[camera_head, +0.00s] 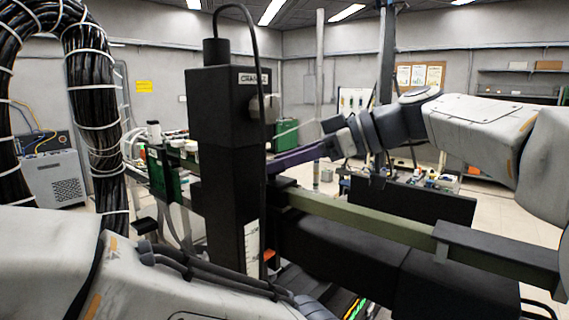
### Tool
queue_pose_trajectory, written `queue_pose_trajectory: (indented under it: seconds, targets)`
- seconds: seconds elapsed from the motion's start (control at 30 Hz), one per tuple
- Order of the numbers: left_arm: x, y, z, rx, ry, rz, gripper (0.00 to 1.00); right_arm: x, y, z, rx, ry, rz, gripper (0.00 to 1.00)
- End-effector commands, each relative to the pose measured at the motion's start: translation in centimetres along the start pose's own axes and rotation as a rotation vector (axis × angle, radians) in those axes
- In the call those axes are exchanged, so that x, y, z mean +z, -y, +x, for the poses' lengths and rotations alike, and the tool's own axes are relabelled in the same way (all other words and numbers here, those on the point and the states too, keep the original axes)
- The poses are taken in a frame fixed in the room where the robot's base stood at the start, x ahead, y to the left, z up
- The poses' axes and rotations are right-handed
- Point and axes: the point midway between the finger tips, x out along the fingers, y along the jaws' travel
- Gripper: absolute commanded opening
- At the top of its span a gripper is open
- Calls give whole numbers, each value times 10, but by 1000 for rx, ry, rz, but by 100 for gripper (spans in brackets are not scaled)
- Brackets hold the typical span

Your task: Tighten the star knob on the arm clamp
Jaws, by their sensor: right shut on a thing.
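A tall black column (225,150) with a small white label stands upright in the middle of the view. A grey round knob (265,108) sits on its right side near the top. An olive-green horizontal arm (350,215) runs from the column to the lower right. My right gripper (282,161) comes in from the right, its long dark purple jaw reaching the column's right edge just above this arm. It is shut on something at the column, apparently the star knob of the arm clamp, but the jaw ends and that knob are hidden. My left gripper is out of view.
Thick black cable bundles (92,110) loop at the left. A grey cabinet (55,178) stands behind them. A dark panel (412,200) stands behind the green arm. A black cable (250,30) arches over the column top. Open floor shows at the right.

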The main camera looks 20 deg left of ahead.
Motion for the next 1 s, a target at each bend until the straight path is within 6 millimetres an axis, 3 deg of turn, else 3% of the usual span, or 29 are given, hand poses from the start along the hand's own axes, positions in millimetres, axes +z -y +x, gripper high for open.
queue_pose_trajectory:
  seconds: [0.4,1.0]
  targets:
    - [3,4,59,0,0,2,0,4,8,2,241,-4,92,0]
    - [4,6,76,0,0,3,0,-2,12,3,483,-2,197,0]
